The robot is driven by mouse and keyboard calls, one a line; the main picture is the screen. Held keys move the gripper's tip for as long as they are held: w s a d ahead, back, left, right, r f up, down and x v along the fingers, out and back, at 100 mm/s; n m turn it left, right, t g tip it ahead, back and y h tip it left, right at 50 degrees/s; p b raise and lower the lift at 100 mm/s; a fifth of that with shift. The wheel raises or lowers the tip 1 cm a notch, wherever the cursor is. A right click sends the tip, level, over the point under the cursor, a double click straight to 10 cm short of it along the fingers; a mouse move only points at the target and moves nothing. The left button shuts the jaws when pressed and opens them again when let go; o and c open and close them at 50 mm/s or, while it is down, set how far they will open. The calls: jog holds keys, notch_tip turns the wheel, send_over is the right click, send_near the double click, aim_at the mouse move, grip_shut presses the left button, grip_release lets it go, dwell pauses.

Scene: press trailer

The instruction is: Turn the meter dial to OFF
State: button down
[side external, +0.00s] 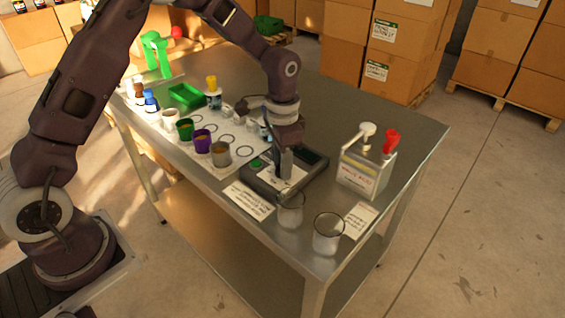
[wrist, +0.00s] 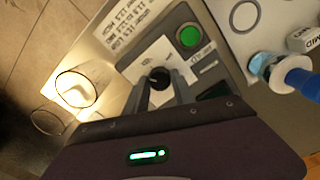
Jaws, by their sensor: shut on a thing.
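The meter (side external: 318,171) is a dark grey box on the steel table, with a white dial plate, a green button (side external: 256,163) and a dark screen. My gripper (side external: 287,175) points down over its dial plate. In the wrist view the dial is a small black round knob (wrist: 158,74) on the white plate (wrist: 166,52), and my gripper (wrist: 161,84) has one finger on each side of it, shut on it. The plate's markings are too small to read, so I cannot tell the setting. In the side view the knob is hidden by my fingers.
Two clear glass beakers (side external: 290,212) (side external: 327,235) stand near the front table edge, close to the meter. A metal can (side external: 365,172) with a red cap stands to the right. Several coloured cups and bottles stand on a white mat left of the meter. The table's right back is clear.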

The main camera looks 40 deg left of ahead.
jog(key=n, duration=0.5)
jog(key=shift+n, duration=0.3)
dwell(0.5)
jog(key=c, duration=1.1)
grip_release()
jog(key=shift+o, duration=0.2)
jog(key=shift+r, duration=0.1)
